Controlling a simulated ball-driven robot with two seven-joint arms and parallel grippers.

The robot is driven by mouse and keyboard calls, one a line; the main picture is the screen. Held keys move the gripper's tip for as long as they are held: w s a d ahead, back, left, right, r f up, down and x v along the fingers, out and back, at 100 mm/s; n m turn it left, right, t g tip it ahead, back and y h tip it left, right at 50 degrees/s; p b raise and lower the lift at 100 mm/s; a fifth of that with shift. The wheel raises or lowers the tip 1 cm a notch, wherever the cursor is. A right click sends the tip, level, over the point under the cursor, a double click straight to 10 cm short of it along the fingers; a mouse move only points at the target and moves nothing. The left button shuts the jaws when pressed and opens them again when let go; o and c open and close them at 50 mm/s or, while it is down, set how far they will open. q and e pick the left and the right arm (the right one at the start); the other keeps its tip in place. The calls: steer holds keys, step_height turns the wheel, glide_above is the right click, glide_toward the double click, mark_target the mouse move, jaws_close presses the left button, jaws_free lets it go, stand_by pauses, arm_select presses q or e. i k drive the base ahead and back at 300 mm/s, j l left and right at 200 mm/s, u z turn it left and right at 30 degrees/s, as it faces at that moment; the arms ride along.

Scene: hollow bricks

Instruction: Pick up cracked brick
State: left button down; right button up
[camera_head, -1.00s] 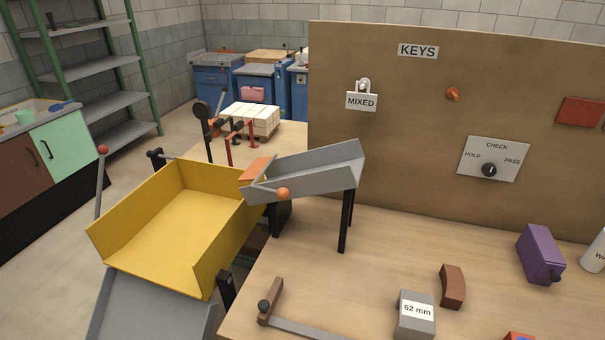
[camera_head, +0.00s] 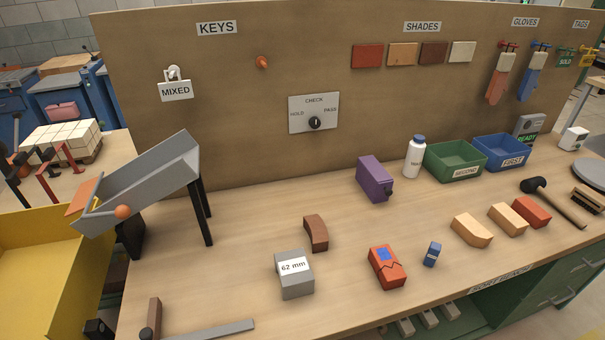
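An orange-red brick (camera_head: 387,268) with a blue patch and a dark zigzag crack line lies on the bench, right of the grey block marked 62 mm (camera_head: 295,276). A small blue item (camera_head: 432,254) stands just to its right. Other bricks are a curved dark brown one (camera_head: 316,232), a curved tan one (camera_head: 471,230), a straight tan one (camera_head: 508,219) and a red one (camera_head: 532,211). Neither of my grippers is in view.
A green bin (camera_head: 455,160) and a blue bin (camera_head: 501,152) stand along the back panel, beside a white bottle (camera_head: 414,157) and a purple box (camera_head: 375,179). A grey chute (camera_head: 150,180) stands at left. A mallet (camera_head: 552,200) lies at right. The bench middle is mostly clear.

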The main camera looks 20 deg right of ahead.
mark_target(389, 274)
steer(key=z, duration=1.35)
